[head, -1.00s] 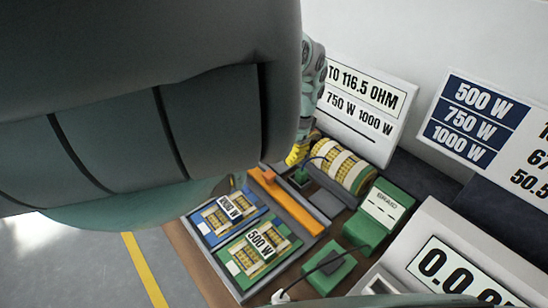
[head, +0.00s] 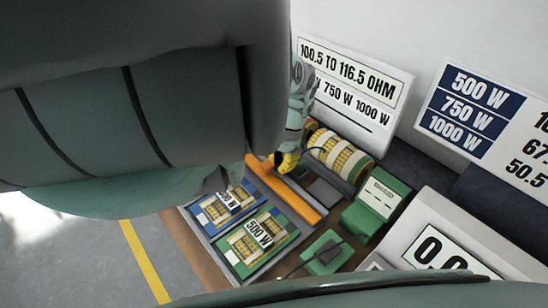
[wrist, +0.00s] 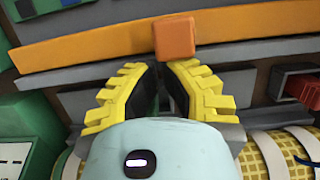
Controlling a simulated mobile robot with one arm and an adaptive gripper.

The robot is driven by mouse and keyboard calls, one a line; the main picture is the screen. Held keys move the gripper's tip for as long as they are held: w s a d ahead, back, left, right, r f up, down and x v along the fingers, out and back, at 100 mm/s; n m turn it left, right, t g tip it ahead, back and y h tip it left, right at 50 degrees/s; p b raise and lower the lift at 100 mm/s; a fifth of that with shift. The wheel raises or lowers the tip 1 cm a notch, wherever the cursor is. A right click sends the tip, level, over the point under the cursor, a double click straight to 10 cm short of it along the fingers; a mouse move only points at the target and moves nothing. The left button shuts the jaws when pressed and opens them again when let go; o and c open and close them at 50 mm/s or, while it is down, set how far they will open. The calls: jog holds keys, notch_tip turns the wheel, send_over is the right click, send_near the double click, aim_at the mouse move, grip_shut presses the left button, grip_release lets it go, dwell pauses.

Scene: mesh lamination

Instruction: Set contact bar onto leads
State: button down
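An orange bar (head: 285,190) lies along the right side of the panel boards, and it crosses the top of the wrist view (wrist: 95,42). I take it for the contact bar. A small orange block (wrist: 176,38) stands up on it. My gripper (head: 277,164), with yellow fingers, is low beside the bar's far end. In the wrist view the fingertips (wrist: 160,68) point at the block's near side, and the block is wider than the gap between them. Only a narrow dark strip shows between the fingers. Nothing is visibly held. The leads cannot be made out clearly.
A blue board (head: 222,224) and a green board (head: 266,259) with mesh pieces lie left of the bar. A yellow mesh roll (head: 345,157), a green device (head: 375,204) and a green block with a cable (head: 326,261) stand right. Signs stand behind.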

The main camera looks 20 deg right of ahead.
aim_at(268, 169)
jog(key=shift+s+a+r+p, duration=0.1)
jog(key=shift+a+r+p, duration=0.1)
jog(key=shift+a+p, duration=0.35)
jog(key=shift+s+a+p, duration=0.25)
jog(key=shift+a+p, duration=0.35)
jog(key=shift+a, duration=0.05)
jog(key=shift+s+a+p, duration=0.25)
jog(key=shift+a+p, duration=0.35)
jog(key=shift+s+a, duration=0.1)
jog(key=shift+a, duration=0.2)
jog(key=shift+f, duration=0.15)
jog(key=s+p+v, duration=0.1)
jog(key=p+v, duration=0.3)
jog(key=v, duration=0.6)
jog(key=shift+w+p, duration=0.3)
jog(key=shift+w, duration=0.2)
jog(key=shift+d, duration=0.15)
